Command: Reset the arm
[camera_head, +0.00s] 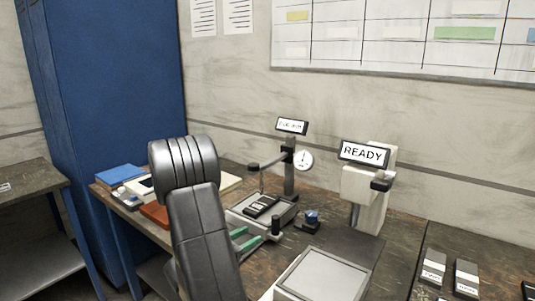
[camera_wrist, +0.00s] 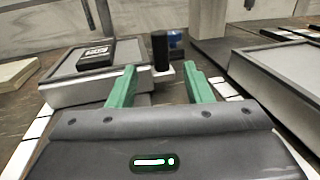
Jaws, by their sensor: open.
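A dark stand (camera_head: 290,175) with a round white dial (camera_head: 303,160), a small display (camera_head: 292,126) and a side arm (camera_head: 268,164) rises at the back of the bench. A black block with a label (camera_head: 262,206) lies on its grey base plate (camera_head: 288,213). An upright black handle (camera_head: 276,228) stands at the plate's front right corner; it also shows in the wrist view (camera_wrist: 160,50). My gripper (camera_head: 254,237) has green fingers, spread apart. In the wrist view the handle stands just ahead, in line with the gap between the fingertips (camera_wrist: 159,70).
A pale machine (camera_head: 371,208) with a READY display (camera_head: 363,153) and a dark lever (camera_head: 381,181) stands to the right. A grey-topped tray (camera_head: 324,276) lies in front. A blue knob (camera_head: 312,216) is behind the handle. Labelled blocks (camera_head: 433,268) lie far right.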

